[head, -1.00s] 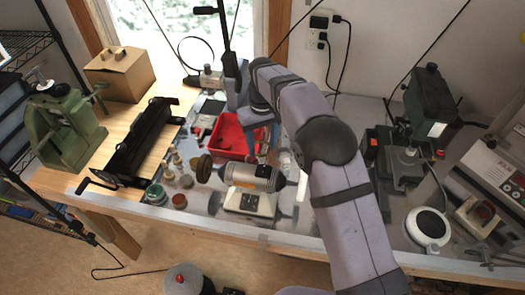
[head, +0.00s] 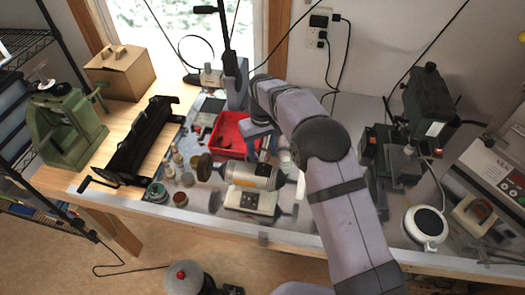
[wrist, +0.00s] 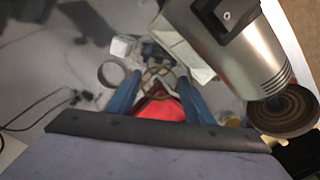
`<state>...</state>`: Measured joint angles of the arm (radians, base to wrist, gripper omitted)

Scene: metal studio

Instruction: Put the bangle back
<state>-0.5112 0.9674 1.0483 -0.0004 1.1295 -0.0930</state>
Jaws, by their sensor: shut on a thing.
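My gripper (wrist: 159,80) shows in the wrist view as two blue fingers on either side of a thin, brownish-gold ring, which looks like the bangle (wrist: 158,70). The fingers are shut on it. The red tray (wrist: 160,111) lies below and between the fingers. In the head view the end of my arm is over the right side of the red tray (head: 225,129); the fingertips and bangle cannot be made out there. Another ring (wrist: 103,74), grey and wider, is left of the fingers in the wrist view.
A polishing motor (head: 251,175) stands in front of the tray, close to my gripper; its body also shows in the wrist view (wrist: 240,50). Small jars (head: 157,192) are to its left. A black roller-like machine (head: 140,140) and a green press (head: 428,105) flank the area.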

